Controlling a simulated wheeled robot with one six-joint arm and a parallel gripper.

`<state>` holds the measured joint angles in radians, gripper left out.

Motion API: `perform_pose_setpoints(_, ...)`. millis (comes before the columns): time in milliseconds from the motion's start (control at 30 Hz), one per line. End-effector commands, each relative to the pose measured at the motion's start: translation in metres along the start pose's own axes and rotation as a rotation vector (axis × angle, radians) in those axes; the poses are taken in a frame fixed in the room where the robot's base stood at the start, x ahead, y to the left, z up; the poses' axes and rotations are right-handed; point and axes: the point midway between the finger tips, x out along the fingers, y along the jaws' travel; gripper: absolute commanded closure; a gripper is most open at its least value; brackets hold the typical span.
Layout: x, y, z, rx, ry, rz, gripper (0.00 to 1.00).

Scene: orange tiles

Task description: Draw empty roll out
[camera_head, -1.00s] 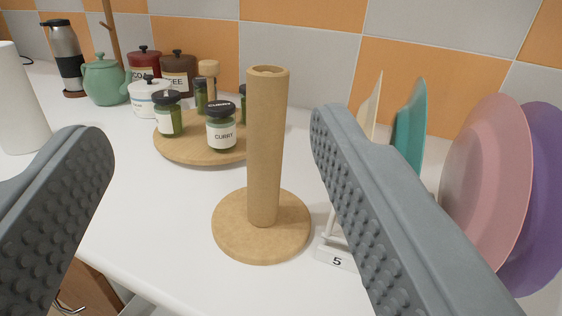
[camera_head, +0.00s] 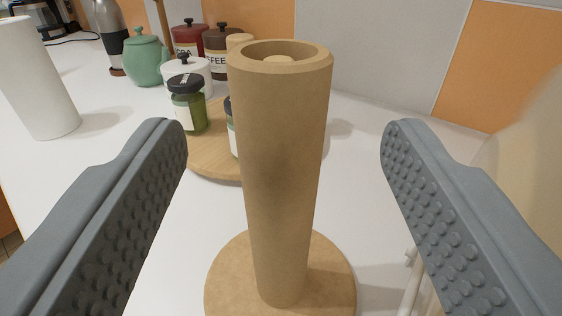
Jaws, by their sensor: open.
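The empty roll (camera_head: 280,170) is a bare brown cardboard tube. It stands upright around a peg, whose tip shows inside its top opening, on a round wooden holder base (camera_head: 230,285). My gripper (camera_head: 284,140) is open, with one grey ridged finger on each side of the tube. Neither finger touches it; there is a gap on both sides.
A round wooden tray (camera_head: 205,155) with spice jars (camera_head: 188,105) stands behind the tube. A white paper roll (camera_head: 35,80) stands at the left. Canisters and a green pot (camera_head: 146,60) are at the back. A rack with plates (camera_head: 520,170) is close on the right.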

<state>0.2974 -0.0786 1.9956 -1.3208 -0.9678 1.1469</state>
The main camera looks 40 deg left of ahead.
Motion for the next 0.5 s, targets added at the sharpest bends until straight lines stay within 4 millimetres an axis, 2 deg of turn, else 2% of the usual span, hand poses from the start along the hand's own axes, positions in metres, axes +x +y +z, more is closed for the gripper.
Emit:
perform_pose_setpoints(100,0.014,0.0,0.0,0.001,0.001,-0.001,0.37)
perform_pose_setpoints(367,0.025,0.0,0.0,0.001,0.001,0.001,0.37)
perform_pose_setpoints(500,0.04,-0.001,0.002,0.0,0.0,-0.002,0.37)
